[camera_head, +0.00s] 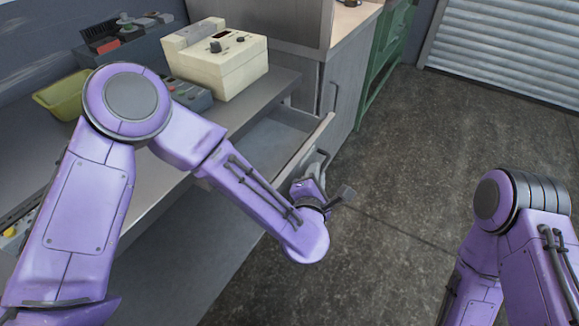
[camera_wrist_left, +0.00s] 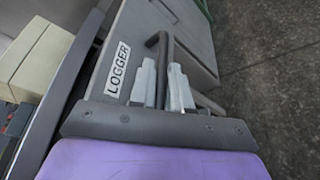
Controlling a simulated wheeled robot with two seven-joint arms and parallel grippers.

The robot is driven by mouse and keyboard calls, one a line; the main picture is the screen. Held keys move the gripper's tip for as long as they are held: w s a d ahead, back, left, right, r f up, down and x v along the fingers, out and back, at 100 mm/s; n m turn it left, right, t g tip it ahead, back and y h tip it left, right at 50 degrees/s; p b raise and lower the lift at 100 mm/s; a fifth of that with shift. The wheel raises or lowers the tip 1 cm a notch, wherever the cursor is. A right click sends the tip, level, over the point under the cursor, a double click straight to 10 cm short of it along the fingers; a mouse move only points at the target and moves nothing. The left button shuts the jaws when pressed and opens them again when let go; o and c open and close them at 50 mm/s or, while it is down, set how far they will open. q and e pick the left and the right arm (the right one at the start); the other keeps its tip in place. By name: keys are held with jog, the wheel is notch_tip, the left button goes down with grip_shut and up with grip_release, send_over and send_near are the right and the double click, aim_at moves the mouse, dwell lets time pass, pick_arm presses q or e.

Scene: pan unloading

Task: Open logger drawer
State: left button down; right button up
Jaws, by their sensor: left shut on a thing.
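The logger drawer's front (camera_head: 305,147) stands out from under the grey workbench, with the drawer's grey inside showing behind it. In the left wrist view the drawer front (camera_wrist_left: 125,32) carries a white label reading LOGGER (camera_wrist_left: 117,68) and a dark bar handle (camera_wrist_left: 160,42). My left gripper (camera_head: 319,165) is at the outer face of the drawer front. Its pale fingers (camera_wrist_left: 164,78) are shut on the handle, one on each side. Part of the handle is hidden by the fingers. My right arm (camera_head: 510,240) shows at the lower right, but its gripper is out of view.
The workbench (camera_head: 165,190) holds a cream device (camera_head: 218,60), a dark box with slots (camera_head: 135,45) and a yellow-green bin (camera_head: 62,95). A grey cabinet (camera_head: 345,75) and a green frame (camera_head: 385,50) stand beyond the drawer. The floor (camera_head: 450,130) to the right is clear.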

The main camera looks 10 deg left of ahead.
pick_arm(q)
jog(key=d, duration=0.1)
jog(key=s+d, duration=0.1)
jog(key=d, duration=0.2)
jog(key=shift+s+d+b, duration=0.3)
jog(key=shift+s+d, duration=0.05)
jog(key=shift+s, duration=0.05)
jog(key=c, duration=1.4)
grip_release()
jog(key=shift+c, duration=0.2)
jog(key=v, duration=1)
jog(key=shift+s+b, duration=0.2)
jog(key=shift+b, duration=0.15)
